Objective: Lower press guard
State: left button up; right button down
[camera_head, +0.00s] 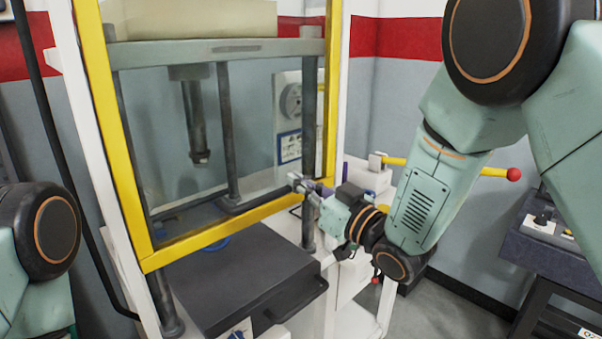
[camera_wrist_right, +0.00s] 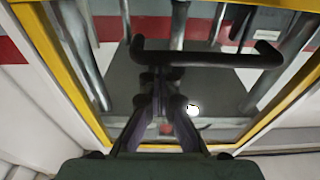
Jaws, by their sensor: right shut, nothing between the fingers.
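The press guard (camera_head: 205,238) is a clear panel in a yellow frame. In the camera_head view its bottom rail hangs above a dark press bed (camera_head: 225,275). Its yellow frame also shows in the wrist view (camera_wrist_right: 62,75). My right gripper (camera_head: 297,181) is shut and empty by the guard's lower right corner. I cannot tell whether it touches the frame. In the wrist view its fingertips (camera_wrist_right: 160,76) lie just below a dark bar handle (camera_wrist_right: 215,56) in the picture, with nothing between them. My left gripper is out of view.
A dark metal post (camera_head: 196,120) and ram hang behind the panel. A dark control console (camera_head: 550,240) is at the right. Open floor (camera_head: 450,295) shows between press and console.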

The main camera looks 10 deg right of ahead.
notch_tip(320, 180, down, 16)
jog(key=b, duration=0.9)
jog(key=shift+f, duration=0.25)
jog(key=shift+d+f, duration=0.1)
jog(key=shift+f, duration=0.05)
